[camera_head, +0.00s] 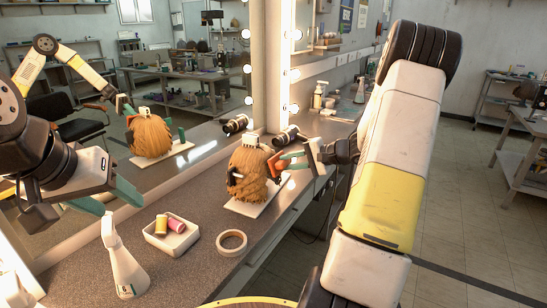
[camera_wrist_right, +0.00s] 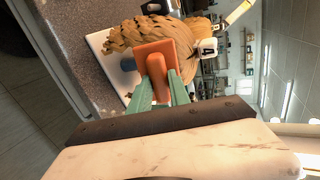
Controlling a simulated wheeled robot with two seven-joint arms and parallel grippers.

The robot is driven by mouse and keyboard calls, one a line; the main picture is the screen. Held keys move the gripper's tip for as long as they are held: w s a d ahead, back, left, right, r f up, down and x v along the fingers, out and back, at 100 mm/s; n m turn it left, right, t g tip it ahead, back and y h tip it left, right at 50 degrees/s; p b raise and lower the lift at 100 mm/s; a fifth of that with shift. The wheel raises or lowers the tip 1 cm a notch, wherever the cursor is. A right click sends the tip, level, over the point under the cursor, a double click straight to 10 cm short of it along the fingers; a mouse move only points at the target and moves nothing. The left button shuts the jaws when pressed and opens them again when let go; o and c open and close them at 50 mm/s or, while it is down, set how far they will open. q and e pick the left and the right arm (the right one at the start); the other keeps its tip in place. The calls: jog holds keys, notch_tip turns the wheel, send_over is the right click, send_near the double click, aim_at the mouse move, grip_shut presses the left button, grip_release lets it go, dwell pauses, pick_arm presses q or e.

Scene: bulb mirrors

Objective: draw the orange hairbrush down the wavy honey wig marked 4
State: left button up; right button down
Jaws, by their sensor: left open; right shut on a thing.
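The wavy honey wig (camera_head: 247,185) stands on a white base plate (camera_head: 241,208) on the counter. It also fills the top of the right wrist view (camera_wrist_right: 125,36), where a white tag reading 4 (camera_wrist_right: 207,48) shows beside it. My right gripper (camera_head: 284,163) is shut on the orange hairbrush (camera_head: 274,165). In the right wrist view the brush's orange paddle (camera_wrist_right: 154,53) overlaps the wig; its bristle side is hidden, so I cannot tell whether it touches the hair. My left gripper (camera_head: 108,199) is open and empty over the counter's left part.
A white tray (camera_head: 158,243) with yellow and pink rollers, a tape ring (camera_head: 231,242) and a white spray bottle (camera_head: 125,270) stand in front. Dark cylinders (camera_head: 286,136) lie behind the wig. The lit mirror at left reflects the wig (camera_head: 150,136).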

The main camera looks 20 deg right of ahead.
jog(key=shift+a, duration=0.1)
dwell(0.3)
jog(key=f, duration=0.3)
jog(key=shift+s+d+f, duration=0.25)
jog(key=shift+d+f, duration=0.1)
jog(key=shift+f, duration=0.05)
dwell(0.3)
notch_tip(320, 180, up, 7)
jog(key=shift+f, duration=0.2)
dwell(0.6)
